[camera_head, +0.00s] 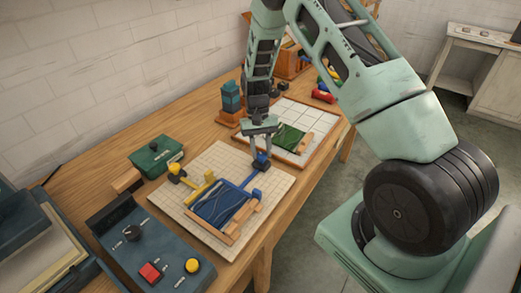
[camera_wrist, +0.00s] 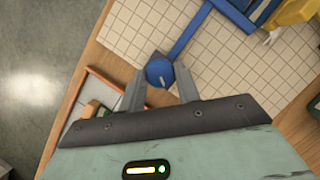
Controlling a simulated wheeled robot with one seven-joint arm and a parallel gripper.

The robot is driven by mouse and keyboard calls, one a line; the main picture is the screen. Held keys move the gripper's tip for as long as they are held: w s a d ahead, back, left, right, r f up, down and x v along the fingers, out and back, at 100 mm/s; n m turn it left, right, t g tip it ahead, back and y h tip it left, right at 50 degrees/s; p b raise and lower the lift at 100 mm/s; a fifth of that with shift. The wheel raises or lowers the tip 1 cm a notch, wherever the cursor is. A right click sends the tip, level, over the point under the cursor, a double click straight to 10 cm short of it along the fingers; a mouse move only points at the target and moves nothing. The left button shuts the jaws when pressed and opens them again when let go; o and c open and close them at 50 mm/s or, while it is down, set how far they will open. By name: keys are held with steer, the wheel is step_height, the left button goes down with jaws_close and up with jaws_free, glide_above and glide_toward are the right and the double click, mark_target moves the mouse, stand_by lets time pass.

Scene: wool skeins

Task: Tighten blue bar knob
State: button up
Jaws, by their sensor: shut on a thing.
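The blue bar (camera_head: 254,182) lies on a cream gridded board (camera_head: 218,158) and ends at a round blue knob (camera_head: 261,160). In the wrist view the blue knob (camera_wrist: 159,72) sits between the two grey fingers, with the blue bar (camera_wrist: 198,32) running up and right from it. My gripper (camera_head: 261,146) points down over the knob and is shut on it; it also shows in the wrist view (camera_wrist: 159,85). A yellow bar (camera_head: 199,190) with a yellow knob (camera_head: 175,169) lies to the left.
A second gridded tray (camera_head: 318,112) with a green piece (camera_head: 288,138) is behind right. A green box (camera_head: 155,154) stands left of the board. A control panel (camera_head: 155,252) with red and yellow buttons is front left. A teal stack (camera_head: 231,97) stands behind.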

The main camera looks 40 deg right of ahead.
steer(key=shift+d+m+t+y, duration=0.1)
steer(key=shift+m+t+y, duration=0.2)
steer(key=shift+m, duration=0.8)
steer(key=shift+d+m+t+y, duration=0.1)
steer(key=shift+m+t+y, duration=0.2)
steer(key=shift+m, duration=0.8)
steer(key=shift+r, duration=0.1)
steer(key=o, duration=1)
steer(key=shift+c, duration=0.2)
steer(key=b+v, duration=0.2)
steer(key=v, duration=1.5)
steer(key=shift+d+b, duration=0.2)
steer(key=shift+b, duration=0.15)
steer(key=shift+a+r, duration=0.1)
